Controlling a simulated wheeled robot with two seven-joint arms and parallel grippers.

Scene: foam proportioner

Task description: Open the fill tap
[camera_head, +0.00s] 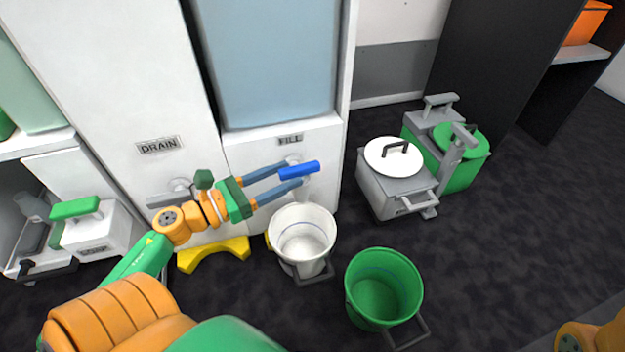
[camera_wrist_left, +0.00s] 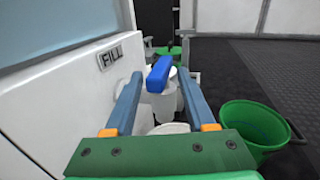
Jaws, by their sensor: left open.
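The fill tap has a blue handle (camera_head: 299,171) on the white cabinet front below the FILL label (camera_head: 290,140). My left gripper (camera_head: 293,174) is open, its two blue fingers reaching toward the tap. In the left wrist view the blue handle (camera_wrist_left: 159,74) shows between the fingertips, with a gap on each side. I cannot tell whether it is within finger depth. A pale spout shows under the handle. A white bucket (camera_head: 302,238) stands below the tap. My right gripper is not in view.
A green bucket (camera_head: 384,288) stands on the dark floor, right of the white one. A DRAIN label (camera_head: 158,146) is left of FILL. A yellow step-like piece (camera_head: 213,254) lies by the cabinet. Lidded white and green containers (camera_head: 392,185) stand at right.

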